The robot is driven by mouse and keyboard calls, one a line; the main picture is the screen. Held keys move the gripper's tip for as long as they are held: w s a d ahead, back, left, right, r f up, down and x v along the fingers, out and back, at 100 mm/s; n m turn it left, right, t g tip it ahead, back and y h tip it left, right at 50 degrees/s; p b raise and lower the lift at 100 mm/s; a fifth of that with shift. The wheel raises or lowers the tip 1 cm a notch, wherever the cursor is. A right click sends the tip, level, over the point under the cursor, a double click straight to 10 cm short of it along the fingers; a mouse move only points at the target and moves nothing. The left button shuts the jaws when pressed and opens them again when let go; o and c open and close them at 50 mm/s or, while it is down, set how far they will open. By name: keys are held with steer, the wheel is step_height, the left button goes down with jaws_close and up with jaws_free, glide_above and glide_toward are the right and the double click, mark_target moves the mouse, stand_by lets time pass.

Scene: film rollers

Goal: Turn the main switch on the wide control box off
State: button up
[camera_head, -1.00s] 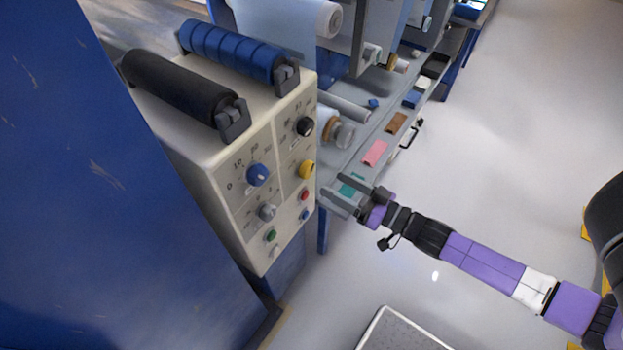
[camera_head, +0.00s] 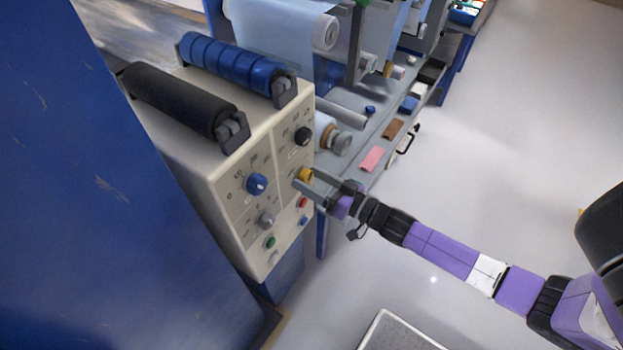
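The wide control box (camera_head: 218,168) is cream, with two rollers on top and knobs and buttons on its front panel. A yellow knob (camera_head: 305,174) sits at the right of the panel, partly behind my gripper. My gripper (camera_head: 306,180) is open, its two grey fingers apart at the panel beside the yellow knob. I cannot tell whether they touch it. A black knob (camera_head: 304,136) is above, a blue knob (camera_head: 256,184) and a grey knob (camera_head: 266,219) are to the left. Panel labels are too small to read, so I cannot tell which control is the main switch.
Red (camera_head: 303,202), blue (camera_head: 303,221) and green (camera_head: 270,242) buttons sit low on the panel. A grey machine shelf (camera_head: 352,150) with pink and brown pads lies behind my gripper. A blue wall (camera_head: 80,200) fills the left.

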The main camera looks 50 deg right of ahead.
steer(key=c, duration=1.3)
steer(key=shift+o, duration=0.2)
steer(key=shift+n, duration=0.3)
steer(key=n+b, duration=0.1)
steer(key=n, duration=0.2)
steer(key=shift+f, duration=0.1)
steer(key=n+b, duration=0.1)
steer(key=n, duration=0.2)
steer(key=shift+a+n, duration=0.1)
steer(key=shift+n, duration=0.2)
steer(key=n+b, duration=0.2)
steer(key=n, duration=0.4)
steer(key=shift+n, duration=0.3)
steer(key=shift+a, duration=0.1)
steer(key=o, duration=1.4)
steer(key=shift+c, duration=0.2)
